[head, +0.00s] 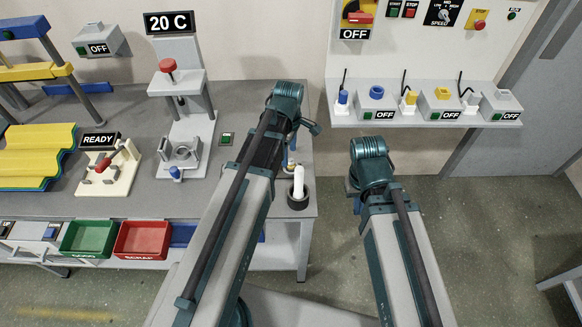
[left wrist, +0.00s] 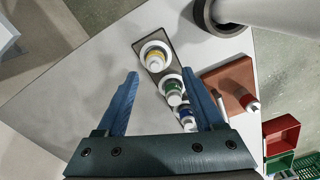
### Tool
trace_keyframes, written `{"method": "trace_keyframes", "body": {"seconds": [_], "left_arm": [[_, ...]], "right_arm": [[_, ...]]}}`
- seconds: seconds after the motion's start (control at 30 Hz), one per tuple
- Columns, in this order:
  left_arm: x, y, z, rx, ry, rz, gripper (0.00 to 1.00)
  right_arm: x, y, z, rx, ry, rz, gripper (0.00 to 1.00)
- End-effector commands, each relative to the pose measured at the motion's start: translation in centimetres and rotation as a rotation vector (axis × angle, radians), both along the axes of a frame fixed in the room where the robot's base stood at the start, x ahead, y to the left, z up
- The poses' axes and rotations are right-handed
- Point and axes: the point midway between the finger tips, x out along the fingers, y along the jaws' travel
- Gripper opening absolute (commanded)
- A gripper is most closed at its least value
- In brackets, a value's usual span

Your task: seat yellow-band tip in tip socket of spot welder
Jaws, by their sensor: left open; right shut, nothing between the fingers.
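The yellow-band tip (left wrist: 156,60) stands in the end hole of a dark holder (left wrist: 165,77) in the left wrist view. A green-band tip (left wrist: 174,90) and a blue-band tip (left wrist: 187,119) stand in the same holder. My left gripper (left wrist: 161,74) is open and empty, its fingers pointing toward the yellow-band end. In the head view its wrist hides most of the holder. My right gripper is shut and empty; its wrist (head: 369,165) hangs right of the bench and mostly hides the fingers. I cannot clearly pick out the spot welder's tip socket.
A white cylinder (head: 299,179) stands in a dark ring (head: 298,198) near the bench's right edge, close to the holder. A brown block (left wrist: 228,80) with a red-and-white piece lies beside the holder. The 20 C machine (head: 178,82) and READY fixture (head: 107,176) stand left.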

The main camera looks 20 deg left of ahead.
Motion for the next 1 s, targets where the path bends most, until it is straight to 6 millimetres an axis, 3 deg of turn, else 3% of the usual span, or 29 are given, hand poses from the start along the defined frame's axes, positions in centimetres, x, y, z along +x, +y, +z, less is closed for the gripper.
{"method": "trace_keyframes", "body": {"seconds": [0.4,0.7,1.0], "left_arm": [[0.6,-0.5,-4.9,0.000,0.000,0.000,0.69],[0.6,-0.5,-4.9,0.000,0.000,0.000,0.69],[0.6,-0.5,-4.9,0.000,0.000,0.000,0.17]], "right_arm": [[0.0,0.0,-4.9,0.000,0.000,0.000,0.00],[0.0,0.0,-4.9,0.000,0.000,0.000,0.00],[0.0,0.0,-4.9,0.000,0.000,0.000,0.00]]}}
